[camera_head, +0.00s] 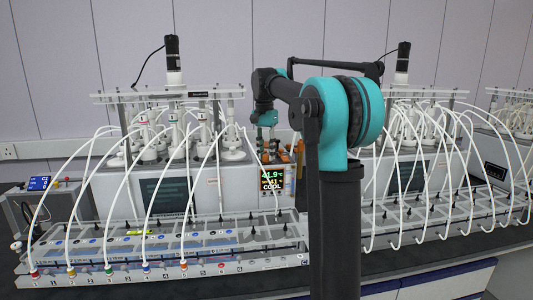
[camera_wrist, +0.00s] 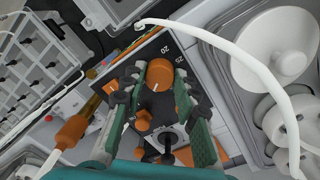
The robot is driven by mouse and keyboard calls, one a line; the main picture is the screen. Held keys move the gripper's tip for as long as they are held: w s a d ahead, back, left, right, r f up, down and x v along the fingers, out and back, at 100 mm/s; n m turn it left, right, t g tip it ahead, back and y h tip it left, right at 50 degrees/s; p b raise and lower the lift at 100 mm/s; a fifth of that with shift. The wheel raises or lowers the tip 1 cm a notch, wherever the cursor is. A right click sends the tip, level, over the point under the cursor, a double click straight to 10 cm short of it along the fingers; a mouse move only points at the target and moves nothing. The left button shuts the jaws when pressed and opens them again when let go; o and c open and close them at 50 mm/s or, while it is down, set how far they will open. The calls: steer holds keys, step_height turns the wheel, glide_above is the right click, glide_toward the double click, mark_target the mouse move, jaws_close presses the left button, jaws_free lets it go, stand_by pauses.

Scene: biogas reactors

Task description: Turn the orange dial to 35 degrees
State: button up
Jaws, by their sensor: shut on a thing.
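The orange dial (camera_wrist: 160,72) shows in the wrist view between the tips of my gripper (camera_wrist: 154,84). A short pale line marks its face. My gripper's two green and black fingers are closed on the dial from either side. The dark panel (camera_wrist: 160,48) behind it bears small white numbers, partly hidden by the fingers. In the head view, a display (camera_head: 271,178) reads about 41.9°C in green, a smaller 41 in orange, and COOL in white. The dial cannot be made out in the head view, where my arm's end and orange parts crowd above the display.
White tubes arch from the reactors (camera_head: 175,140) to a long clear tray (camera_head: 190,240) in front. A white tube (camera_wrist: 235,48) crosses close to my gripper in the wrist view. An orange-capped fitting (camera_wrist: 72,130) lies left of the fingers. A grey rack (camera_wrist: 35,70) stands farther left.

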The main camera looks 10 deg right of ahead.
mark_target(265, 155)
steer(key=n, duration=1.1)
steer(key=shift+t, duration=0.3)
steer(key=shift+n, duration=0.3)
steer(key=o, duration=1.2)
steer(key=shift+c, duration=0.2)
step_height(265, 155, up, 12)
steer(key=shift+s+a, duration=0.15)
steer(key=shift+a, duration=0.2)
